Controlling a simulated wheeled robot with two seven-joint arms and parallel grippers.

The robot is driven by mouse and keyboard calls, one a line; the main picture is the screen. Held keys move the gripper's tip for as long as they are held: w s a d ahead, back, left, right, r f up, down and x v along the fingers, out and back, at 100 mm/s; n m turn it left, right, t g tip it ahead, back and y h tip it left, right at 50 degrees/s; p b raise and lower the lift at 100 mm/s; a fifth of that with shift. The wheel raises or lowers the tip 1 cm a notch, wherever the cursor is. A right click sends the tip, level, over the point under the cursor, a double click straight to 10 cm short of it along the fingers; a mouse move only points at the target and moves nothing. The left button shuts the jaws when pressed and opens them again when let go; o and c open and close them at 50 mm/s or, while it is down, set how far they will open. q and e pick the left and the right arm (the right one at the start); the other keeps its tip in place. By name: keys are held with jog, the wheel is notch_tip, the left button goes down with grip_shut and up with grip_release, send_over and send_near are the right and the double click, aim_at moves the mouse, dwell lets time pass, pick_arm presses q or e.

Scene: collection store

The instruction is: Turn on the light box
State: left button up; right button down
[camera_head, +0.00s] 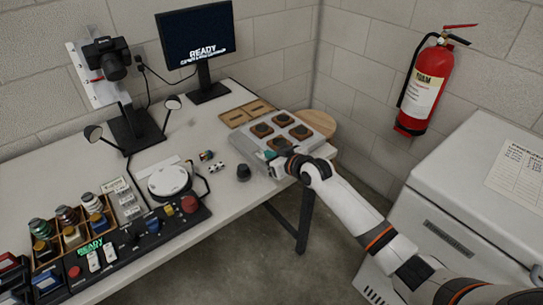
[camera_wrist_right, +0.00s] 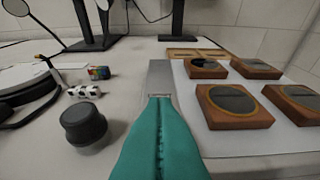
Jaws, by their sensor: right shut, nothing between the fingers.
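The light box (camera_head: 257,141) is a flat, pale panel at the right end of the table, with several square wooden blocks on it, each with a dark round inset. Its pale top (camera_wrist_right: 225,141) shows no clear glow in either view. My right gripper (camera_head: 276,166) is shut and empty at the light box's near left corner. In the right wrist view, its teal fingers (camera_wrist_right: 160,104) point at a grey strip (camera_wrist_right: 160,76) along the light box's left side, with a small dark mark near the tips. I cannot tell whether they touch it. My left gripper is out of view.
A dark knob-shaped object (camera_head: 243,172) and small patterned blocks (camera_head: 214,167) stand left of the gripper. A grey cabinet (camera_head: 470,190) stands right.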

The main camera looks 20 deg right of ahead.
jog(key=shift+f, duration=0.1)
